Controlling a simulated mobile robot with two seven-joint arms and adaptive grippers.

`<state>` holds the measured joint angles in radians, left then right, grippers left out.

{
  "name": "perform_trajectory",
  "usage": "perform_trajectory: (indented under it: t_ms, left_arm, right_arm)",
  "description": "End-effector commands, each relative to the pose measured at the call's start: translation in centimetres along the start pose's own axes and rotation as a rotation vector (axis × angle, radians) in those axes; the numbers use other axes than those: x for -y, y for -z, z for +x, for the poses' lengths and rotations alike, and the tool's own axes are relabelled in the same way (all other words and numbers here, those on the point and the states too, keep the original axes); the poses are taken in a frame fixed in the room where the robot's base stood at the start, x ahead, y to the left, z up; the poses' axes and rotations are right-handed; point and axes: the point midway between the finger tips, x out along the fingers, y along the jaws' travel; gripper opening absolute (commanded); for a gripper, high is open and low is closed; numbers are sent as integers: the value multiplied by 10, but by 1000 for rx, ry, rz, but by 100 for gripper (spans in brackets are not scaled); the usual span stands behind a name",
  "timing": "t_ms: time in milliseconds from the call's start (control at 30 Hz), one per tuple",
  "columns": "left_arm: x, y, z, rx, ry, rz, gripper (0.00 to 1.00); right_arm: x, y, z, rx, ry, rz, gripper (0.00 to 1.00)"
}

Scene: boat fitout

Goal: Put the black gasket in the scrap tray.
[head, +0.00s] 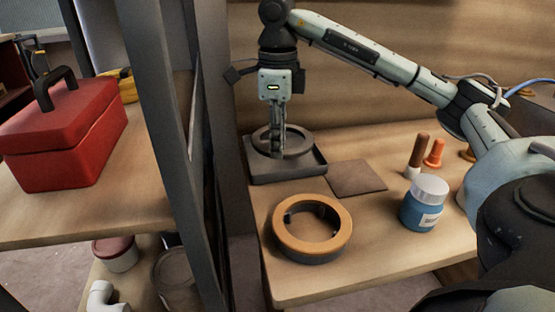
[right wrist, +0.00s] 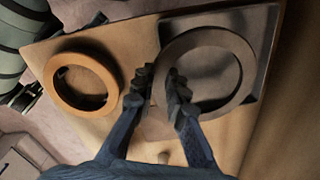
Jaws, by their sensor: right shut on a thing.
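The black gasket, a dark grey ring (head: 299,139), is at or just above the dark square scrap tray (head: 314,168) at the back left of the bench. My right gripper (head: 279,152) points down and is shut on the near side of the ring. In the right wrist view, the fingers (right wrist: 160,92) pinch the edge of the gasket (right wrist: 238,62), which lies largely over the tray (right wrist: 271,25). I cannot tell whether the gasket touches the tray floor. My left gripper is not in view.
An orange-topped ring (head: 342,236) lies in front of the tray. A flat brown square (head: 357,178) is beside the tray. A blue jar (head: 424,203) and orange and brown pegs (head: 434,154) stand at right. A dark upright post (head: 180,150) rises left of the bench.

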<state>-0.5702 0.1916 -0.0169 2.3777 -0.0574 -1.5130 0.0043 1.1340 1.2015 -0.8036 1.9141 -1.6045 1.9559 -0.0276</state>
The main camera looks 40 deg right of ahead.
Motion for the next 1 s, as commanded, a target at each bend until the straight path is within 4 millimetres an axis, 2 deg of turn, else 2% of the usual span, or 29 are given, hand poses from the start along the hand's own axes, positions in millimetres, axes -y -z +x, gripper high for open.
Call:
perform_trajectory:
  t_ms: [100,267,367,633,967,1000]
  left_arm:
    - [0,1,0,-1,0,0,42]
    - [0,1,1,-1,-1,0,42]
    - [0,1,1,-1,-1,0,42]
    - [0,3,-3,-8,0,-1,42]
    - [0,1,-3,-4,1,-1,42]
    - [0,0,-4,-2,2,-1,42]
  right_arm:
    - [22,-3,13,-1,-2,3,0]
    - [36,-5,22,0,0,-1,0]
    - [38,-5,27,-1,-1,-1,0]
    - [37,-5,62,-1,0,-1,0]
    - [37,-5,65,0,0,-1,0]
    - [37,-5,65,0,0,-1,14]
